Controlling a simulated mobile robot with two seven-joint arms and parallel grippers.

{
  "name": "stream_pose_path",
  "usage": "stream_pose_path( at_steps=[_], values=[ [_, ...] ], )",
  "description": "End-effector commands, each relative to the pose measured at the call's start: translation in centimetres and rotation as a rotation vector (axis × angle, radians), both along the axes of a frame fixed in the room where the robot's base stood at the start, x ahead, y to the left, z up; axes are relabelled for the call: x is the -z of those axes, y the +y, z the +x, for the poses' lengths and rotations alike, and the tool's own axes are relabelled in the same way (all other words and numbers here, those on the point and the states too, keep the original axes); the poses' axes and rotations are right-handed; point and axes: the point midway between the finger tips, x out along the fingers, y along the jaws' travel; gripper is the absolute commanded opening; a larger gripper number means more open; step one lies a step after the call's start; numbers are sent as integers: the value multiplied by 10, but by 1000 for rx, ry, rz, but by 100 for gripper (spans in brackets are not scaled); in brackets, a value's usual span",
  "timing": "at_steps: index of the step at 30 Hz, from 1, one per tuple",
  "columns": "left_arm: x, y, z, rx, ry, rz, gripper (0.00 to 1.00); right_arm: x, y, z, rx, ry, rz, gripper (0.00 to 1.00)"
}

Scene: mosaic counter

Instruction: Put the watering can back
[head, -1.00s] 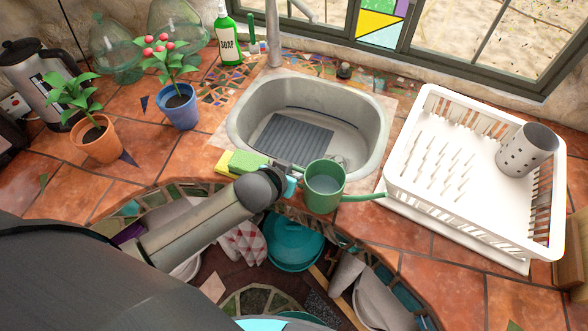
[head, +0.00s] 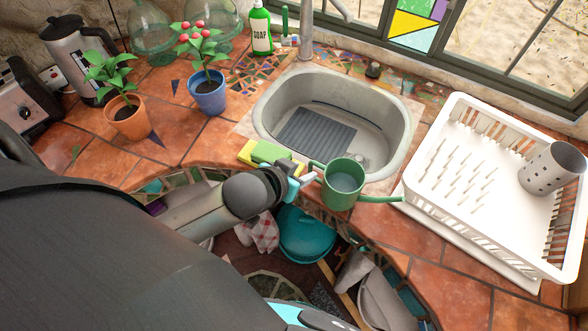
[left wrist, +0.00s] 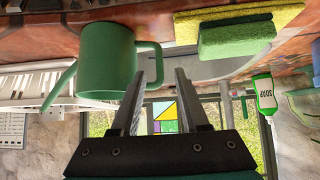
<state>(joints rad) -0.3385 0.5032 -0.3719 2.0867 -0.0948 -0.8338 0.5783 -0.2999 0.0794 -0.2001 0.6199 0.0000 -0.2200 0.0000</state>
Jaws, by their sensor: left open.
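The green watering can (head: 343,185) stands upright on the tiled counter's front edge, just in front of the sink. Its spout points right toward the dish rack and its handle points left. It also shows, upside down, in the left wrist view (left wrist: 105,62). My left gripper (head: 302,180) is open at the handle side of the can. In the left wrist view the open fingers (left wrist: 160,75) are close to the handle, which overlaps one fingertip. I cannot tell whether they touch. My right gripper is not in view.
A green and yellow sponge (head: 268,154) lies beside my gripper. The sink (head: 265,115) is behind, and a white dish rack (head: 420,200) stands right. Potted plants, one in a blue pot (head: 207,96) and one in an orange pot (head: 128,122), stand left. A soap bottle (head: 261,32) is behind.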

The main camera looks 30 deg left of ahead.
Motion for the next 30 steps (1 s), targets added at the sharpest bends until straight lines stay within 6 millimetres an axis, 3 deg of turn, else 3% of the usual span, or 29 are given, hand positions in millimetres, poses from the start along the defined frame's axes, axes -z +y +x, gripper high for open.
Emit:
stream_pose_path(
  at_steps=[9, 20, 23, 26, 30],
  values=[
    [-22, 3, -23, 1, 0, -1, 45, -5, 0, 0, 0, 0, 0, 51],
    [-20, 5, -25, -1, 6, 4, 45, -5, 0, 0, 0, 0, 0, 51],
    [-1, 11, -26, -7, 31, 21, 45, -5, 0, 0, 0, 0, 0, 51],
    [35, 22, -29, -16, 78, 49, 45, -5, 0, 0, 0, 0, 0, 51],
    [97, 39, -45, -22, 167, 91, 45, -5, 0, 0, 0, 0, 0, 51]
  ],
)
